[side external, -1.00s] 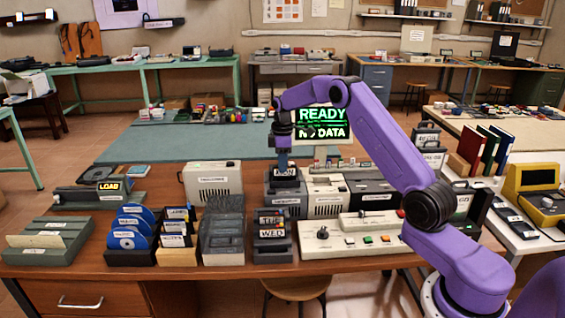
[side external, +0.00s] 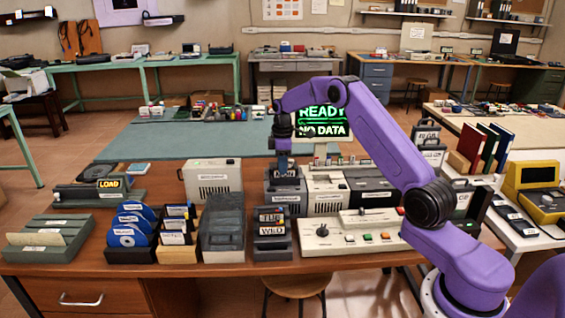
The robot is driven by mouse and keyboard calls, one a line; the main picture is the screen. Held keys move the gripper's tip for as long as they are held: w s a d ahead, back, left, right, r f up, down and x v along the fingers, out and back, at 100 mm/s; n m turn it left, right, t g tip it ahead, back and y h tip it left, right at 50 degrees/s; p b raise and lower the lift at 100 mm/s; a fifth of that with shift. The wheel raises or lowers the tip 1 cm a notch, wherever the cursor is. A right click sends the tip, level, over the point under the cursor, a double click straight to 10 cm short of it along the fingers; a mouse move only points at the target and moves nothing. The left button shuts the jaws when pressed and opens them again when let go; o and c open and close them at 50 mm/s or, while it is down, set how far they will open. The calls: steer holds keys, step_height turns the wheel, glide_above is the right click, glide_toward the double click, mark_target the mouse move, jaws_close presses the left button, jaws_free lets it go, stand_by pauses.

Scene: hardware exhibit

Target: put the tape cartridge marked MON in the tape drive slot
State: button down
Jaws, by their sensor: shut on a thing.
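The tape drive (side external: 285,205) is a dark grey box in the middle of the wooden bench. My gripper (side external: 285,168) points straight down over its top and is shut on the MON cartridge (side external: 288,184). The cartridge is upright at the top of the drive, partly hidden by my fingers. Its label is hard to read now, and I cannot tell how deep it sits in the slot. The TUE and WED cartridges (side external: 271,223) stand in a dark rack in front of the drive.
A beige control panel (side external: 349,238) with a knob and buttons is at the front right. A grey covered case (side external: 222,222) and blue discs (side external: 129,225) in a holder stand to the left. A pale vented unit (side external: 326,195) adjoins the drive's right side. A READY / NO DATA screen (side external: 322,122) is behind.

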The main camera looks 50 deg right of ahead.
steer(key=shift+f, duration=1)
steer(key=c, duration=1)
jaws_free()
steer(key=shift+r, duration=0.1)
steer(key=shift+r, duration=3.95)
